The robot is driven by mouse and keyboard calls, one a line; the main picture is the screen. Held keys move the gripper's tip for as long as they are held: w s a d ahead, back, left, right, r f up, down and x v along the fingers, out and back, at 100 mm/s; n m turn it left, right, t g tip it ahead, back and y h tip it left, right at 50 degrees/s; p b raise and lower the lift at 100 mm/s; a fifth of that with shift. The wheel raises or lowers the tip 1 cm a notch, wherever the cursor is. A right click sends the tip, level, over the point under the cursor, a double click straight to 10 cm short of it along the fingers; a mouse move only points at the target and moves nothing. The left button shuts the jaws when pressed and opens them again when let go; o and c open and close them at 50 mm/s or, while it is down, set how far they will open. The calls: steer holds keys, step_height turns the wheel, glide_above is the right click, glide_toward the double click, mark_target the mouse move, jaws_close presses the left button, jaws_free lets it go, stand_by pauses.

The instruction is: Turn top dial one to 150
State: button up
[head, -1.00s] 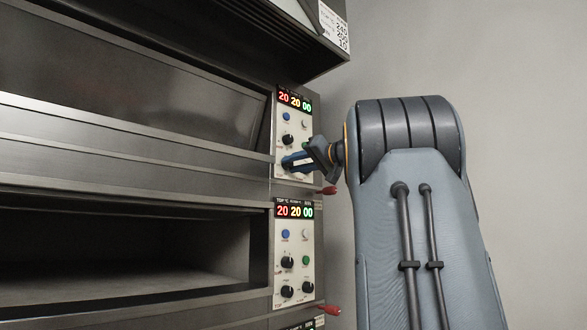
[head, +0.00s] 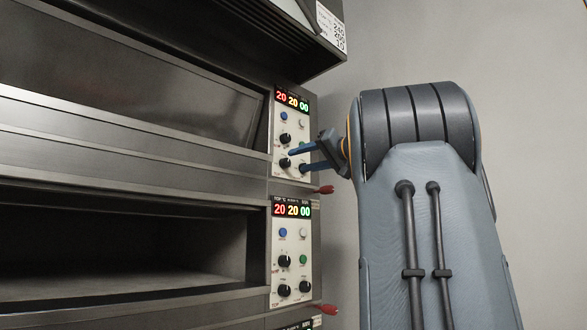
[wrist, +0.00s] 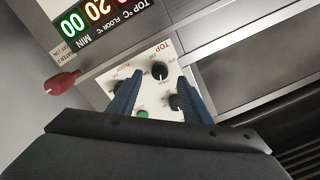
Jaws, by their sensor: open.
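The upper oven control panel (head: 292,104) shows 20 in red, 20 in yellow and 00 in green. Its black dial (head: 285,163) at lower left, beside the red TOP label, is visible in the head view. In the wrist view this dial (wrist: 160,70) appears upside down, with a pale pointer mark whose setting I cannot read. My gripper (head: 297,162) is open, its blue fingers pointing at the panel. In the wrist view the fingertips (wrist: 160,77) lie on either side of the dial, with no clear contact. The left finger partly hides the neighbouring dial.
Another black dial (wrist: 177,102) and a green button (wrist: 143,114) sit close to the fingers. A red knob (head: 325,190) sticks out below the panel. The lower oven panel (head: 292,240) has the same layout. Free room lies by the grey wall at right.

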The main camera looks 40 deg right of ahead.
steer(key=s, duration=0.3)
steer(key=shift+d+b, duration=0.15)
steer(key=shift+b, duration=0.25)
